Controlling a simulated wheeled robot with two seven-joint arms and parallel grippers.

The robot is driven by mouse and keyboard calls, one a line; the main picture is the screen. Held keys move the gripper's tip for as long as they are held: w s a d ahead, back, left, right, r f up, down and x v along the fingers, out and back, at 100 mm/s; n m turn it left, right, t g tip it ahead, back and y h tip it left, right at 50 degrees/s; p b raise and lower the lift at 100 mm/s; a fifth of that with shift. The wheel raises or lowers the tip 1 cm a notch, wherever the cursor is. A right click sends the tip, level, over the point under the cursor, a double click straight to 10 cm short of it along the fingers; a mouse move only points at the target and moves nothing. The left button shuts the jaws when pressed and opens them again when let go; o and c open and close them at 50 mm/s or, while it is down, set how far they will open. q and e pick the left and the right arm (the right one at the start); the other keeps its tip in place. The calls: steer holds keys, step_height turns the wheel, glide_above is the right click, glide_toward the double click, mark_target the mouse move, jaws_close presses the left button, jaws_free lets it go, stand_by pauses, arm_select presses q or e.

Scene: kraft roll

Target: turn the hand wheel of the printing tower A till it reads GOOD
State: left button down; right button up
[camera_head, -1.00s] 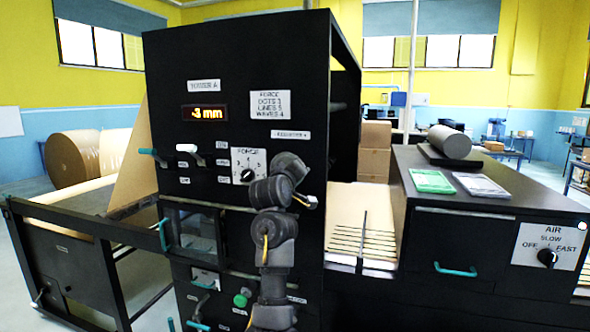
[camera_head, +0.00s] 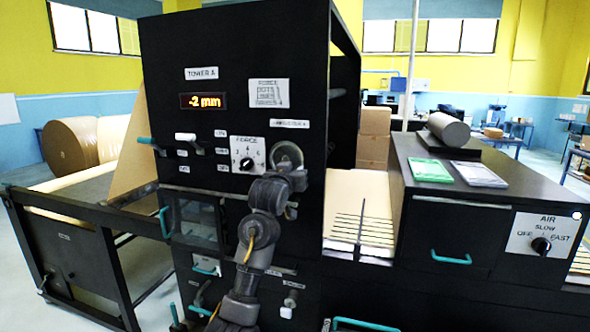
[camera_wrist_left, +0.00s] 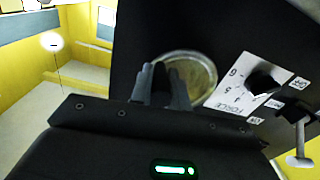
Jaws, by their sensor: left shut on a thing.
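Printing tower A (camera_head: 225,50) is a tall black cabinet with a label "TOWER A". Its orange display (camera_head: 203,101) reads -2 mm. The round grey hand wheel (camera_head: 286,153) sits on the tower's front, under a small label at the right. My left gripper (camera_head: 288,172) is at the wheel's lower part and hides some of it. In the left wrist view the fingers of my left gripper (camera_wrist_left: 163,80) are closed at the rim of the hand wheel (camera_wrist_left: 203,75). Their exact contact is partly hidden. My right gripper is not in view.
Left of the wheel are the FORCE dial (camera_head: 247,163) and small levers (camera_head: 187,140). A glass-fronted box (camera_head: 197,222) is below them. A black cabinet (camera_head: 455,225) with an AIR dial stands to the right. A large brown roll (camera_head: 72,143) is at the left.

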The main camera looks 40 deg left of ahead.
arm_select(q)
steer(key=shift+f, duration=0.1)
stand_by(0.5)
steer(key=c, duration=1.3)
jaws_free()
steer(key=shift+c, duration=0.2)
steer(key=shift+s+d, duration=0.1)
steer(key=shift+s, duration=0.4)
steer(key=b+v, duration=0.2)
steer(key=v, duration=0.7)
steer(key=shift+s, duration=0.4)
